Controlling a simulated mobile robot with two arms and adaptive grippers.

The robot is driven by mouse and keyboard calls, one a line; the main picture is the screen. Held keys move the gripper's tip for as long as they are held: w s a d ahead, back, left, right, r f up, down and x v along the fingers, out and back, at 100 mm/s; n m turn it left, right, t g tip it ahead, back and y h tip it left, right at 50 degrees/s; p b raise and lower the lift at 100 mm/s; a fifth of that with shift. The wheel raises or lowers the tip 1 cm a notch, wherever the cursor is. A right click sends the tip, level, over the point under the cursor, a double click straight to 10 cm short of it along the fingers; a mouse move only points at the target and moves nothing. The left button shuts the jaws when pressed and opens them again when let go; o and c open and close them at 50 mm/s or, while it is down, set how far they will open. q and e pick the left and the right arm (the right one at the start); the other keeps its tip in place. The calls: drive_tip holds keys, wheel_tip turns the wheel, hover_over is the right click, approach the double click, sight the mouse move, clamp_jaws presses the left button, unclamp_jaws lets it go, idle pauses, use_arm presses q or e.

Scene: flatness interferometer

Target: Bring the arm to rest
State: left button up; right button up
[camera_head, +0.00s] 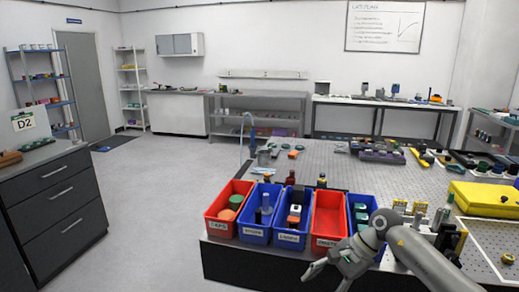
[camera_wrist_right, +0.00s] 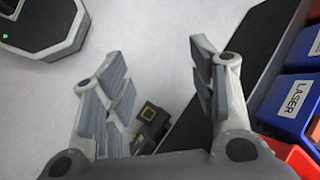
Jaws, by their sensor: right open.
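My right arm comes in from the right in the head view. Its gripper (camera_head: 326,276) hangs in front of the near table edge, below the red and blue bins. In the right wrist view the two fingers of the right gripper (camera_wrist_right: 160,62) stand apart with nothing between their tips; pale floor shows beyond them. The gripper is open and empty. My left arm and gripper are not in view.
A row of bins stands along the near edge of the grey table (camera_head: 310,165): red (camera_head: 222,228), blue (camera_head: 254,234), blue laser bin (camera_head: 289,239), another red (camera_head: 327,215) and another blue. A yellow case (camera_head: 485,198) lies right. Open floor (camera_head: 150,200) lies left.

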drive_tip(key=w+a+f+m+t+y, duration=0.1)
drive_tip(key=a+f+m+t+y, duration=0.3)
drive_tip(key=m, duration=0.5)
drive_tip(key=w+a+f+m+t+y, duration=0.15)
drive_tip(key=a+f+m+y, duration=0.25)
drive_tip(key=f+m, duration=0.4)
drive_tip(key=s+d+f+m+t+h, duration=0.2)
drive_tip(key=s+d+f+m+h, duration=0.25)
drive_tip(key=f+m, duration=0.5)
drive_tip(key=s+d+f+m+t+h, duration=0.1)
drive_tip(key=s+d+f+m+h, duration=0.3)
drive_tip(key=f+m, duration=0.55)
drive_tip(key=s+d+f+m+t+h, duration=0.25)
drive_tip(key=s+d+f+m, duration=0.3)
drive_tip(key=f+m, duration=0.4)
drive_tip(key=s+f+m+g+h, duration=0.1)
drive_tip(key=s+f+m+g, duration=0.2)
drive_tip(key=s, duration=1)
drive_tip(key=s+d+f+m+g+h, duration=0.1)
drive_tip(key=s+f+m+g, duration=0.2)
drive_tip(key=s, duration=1)
drive_tip(key=s+d+f+m+g+h, duration=0.1)
drive_tip(key=s+f+m+g+h, duration=0.1)
drive_tip(key=s+f+m+g, duration=0.2)
drive_tip(key=s+f+m, duration=0.3)
drive_tip(key=s+f, duration=0.3)
drive_tip(key=s, duration=0.3)
drive_tip(key=shift+s, duration=0.15)
drive_tip(key=shift+m, duration=0.25)
